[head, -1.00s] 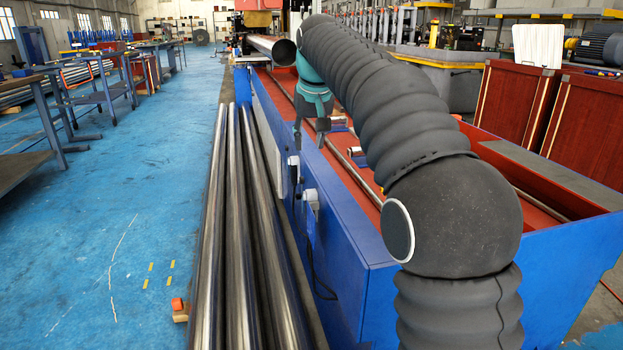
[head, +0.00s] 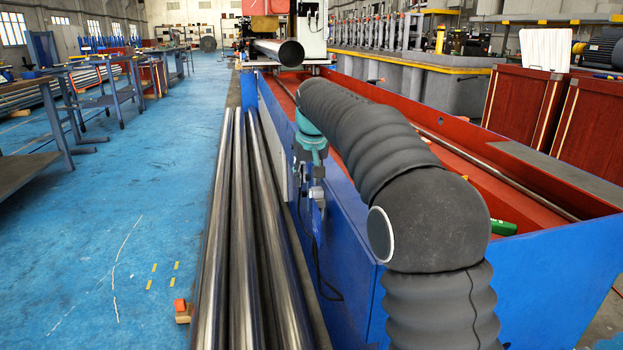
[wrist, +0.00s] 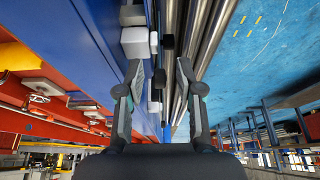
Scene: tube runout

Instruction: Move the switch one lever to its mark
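Two pale switch boxes with dark levers sit on the side of the blue machine. In the wrist view, one pale box (wrist: 135,43) with a dark lever end (wrist: 168,42) lies just beyond my fingertips. A second dark lever end (wrist: 159,78) shows between my fingers, with a pale part (wrist: 154,106) below it. I cannot tell which is switch one, and I see no mark clearly. My gripper (wrist: 158,66) is open, its fingers apart on either side of the second lever. In the head view my gripper (head: 309,186) hangs beside the blue wall, partly hiding the switches.
Long steel tubes (head: 240,230) lie on the floor along the machine's left side. The blue machine wall (head: 345,235) rises beside my gripper, with a red trough (head: 465,165) behind it. A large tube (head: 283,51) sticks out at the far end.

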